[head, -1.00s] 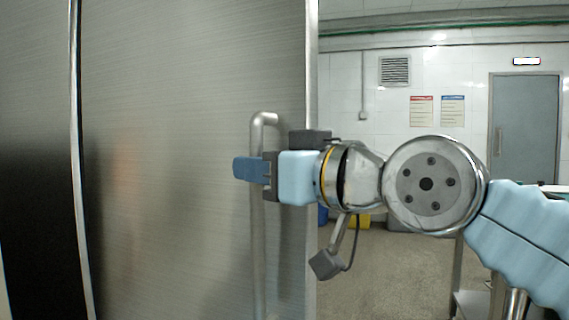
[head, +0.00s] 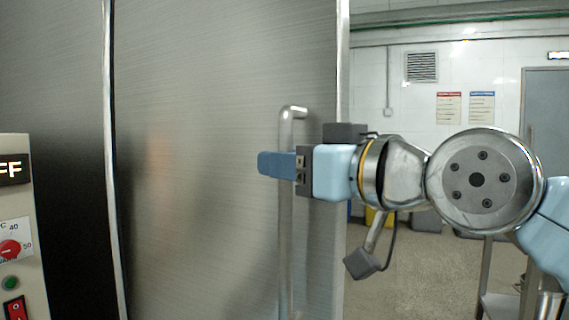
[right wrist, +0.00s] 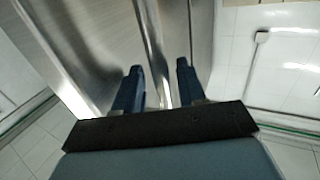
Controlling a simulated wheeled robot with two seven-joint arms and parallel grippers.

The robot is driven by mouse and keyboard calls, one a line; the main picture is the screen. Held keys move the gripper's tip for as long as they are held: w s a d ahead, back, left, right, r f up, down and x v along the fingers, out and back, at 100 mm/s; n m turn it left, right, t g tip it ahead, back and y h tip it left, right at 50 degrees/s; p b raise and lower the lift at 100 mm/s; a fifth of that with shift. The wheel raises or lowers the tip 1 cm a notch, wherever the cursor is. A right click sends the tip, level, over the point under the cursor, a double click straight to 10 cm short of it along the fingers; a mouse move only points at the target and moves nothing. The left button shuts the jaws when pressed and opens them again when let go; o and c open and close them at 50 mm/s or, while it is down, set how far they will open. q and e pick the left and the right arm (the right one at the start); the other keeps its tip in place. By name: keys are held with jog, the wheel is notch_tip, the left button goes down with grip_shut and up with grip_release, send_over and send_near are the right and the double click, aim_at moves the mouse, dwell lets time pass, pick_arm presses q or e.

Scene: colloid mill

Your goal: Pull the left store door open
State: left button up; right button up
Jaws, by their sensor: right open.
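The left store door (head: 200,150) is a brushed steel panel filling the middle left of the head view. A vertical bar handle (head: 286,240) runs along its right side, bent in to the door at the top. My right gripper (head: 268,163) is at the upper part of the handle, its blue fingers pointing left across it. In the right wrist view the two fingers (right wrist: 160,85) are apart, with the handle bar (right wrist: 157,50) running between them. I cannot tell whether either finger touches the bar. My left gripper is not in view.
A control panel (head: 20,230) with a red knob and switch stands at the left edge. Right of the door is an open room with a tiled wall, a grey door (head: 548,125), bins (head: 425,222) and a metal stand (head: 500,290).

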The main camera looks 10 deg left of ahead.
jog(key=b+v, duration=0.3)
jog(key=v, duration=1)
